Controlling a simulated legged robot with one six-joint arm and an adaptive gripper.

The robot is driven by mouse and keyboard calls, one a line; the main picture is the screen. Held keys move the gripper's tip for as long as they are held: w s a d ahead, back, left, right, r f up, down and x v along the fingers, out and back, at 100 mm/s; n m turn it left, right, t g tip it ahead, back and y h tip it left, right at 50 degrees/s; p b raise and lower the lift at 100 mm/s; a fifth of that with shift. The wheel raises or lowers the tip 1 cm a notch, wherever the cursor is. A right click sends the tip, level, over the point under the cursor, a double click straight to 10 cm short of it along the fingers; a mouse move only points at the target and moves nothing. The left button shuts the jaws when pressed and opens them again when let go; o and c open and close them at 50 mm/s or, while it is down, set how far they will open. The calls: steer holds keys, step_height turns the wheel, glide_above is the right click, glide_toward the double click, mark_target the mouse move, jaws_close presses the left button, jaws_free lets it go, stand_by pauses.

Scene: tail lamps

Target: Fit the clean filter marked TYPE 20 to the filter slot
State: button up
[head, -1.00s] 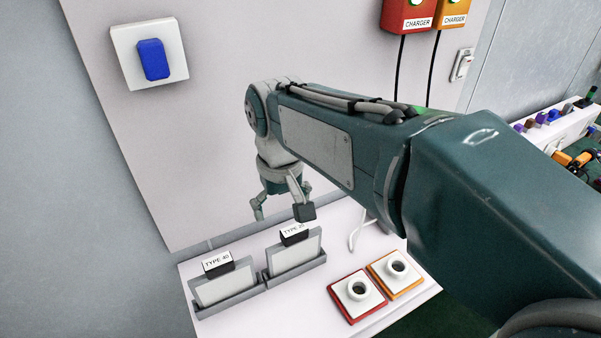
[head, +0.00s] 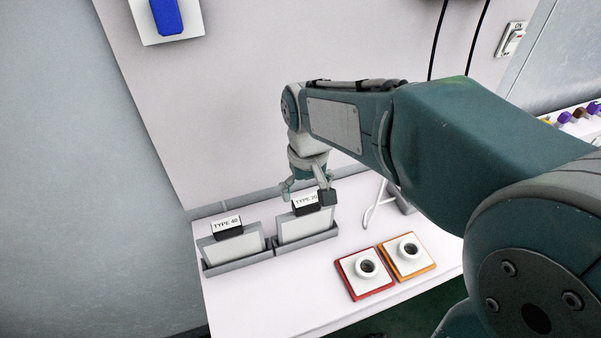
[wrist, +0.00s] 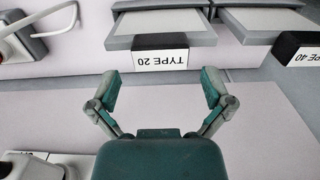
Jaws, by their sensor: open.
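The filter marked TYPE 20 (head: 307,226) stands upright in a grey holder on the white shelf, a pale panel with a black tab and white label on top. In the wrist view its label (wrist: 160,59) reads upside down, just beyond my open fingers. My gripper (head: 308,192) is open and empty, close above and around the tab in the head view; it also shows in the wrist view (wrist: 160,88). I cannot tell whether a finger touches the tab. I cannot tell which thing is the filter slot; a white wall unit with a blue block (head: 166,16) is at upper left.
The TYPE 40 filter (head: 233,247) stands in the holder just left of TYPE 20. A red-edged (head: 364,273) and an orange-edged base (head: 408,256) with white rings sit to the right. A white looped item (head: 376,208) stands behind. The shelf front is clear.

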mark_target(307, 201)
steer(key=shift+d+f, duration=0.25)
steer(key=shift+f, duration=0.35)
steer(key=shift+d+f, duration=0.2)
steer(key=shift+f, duration=0.65)
steer(key=shift+s+a+f, duration=0.15)
steer(key=shift+a+f, duration=0.2)
steer(key=shift+a, duration=0.45)
steer(key=shift+d, duration=0.6)
jaws_close()
steer(key=shift+a, duration=0.25)
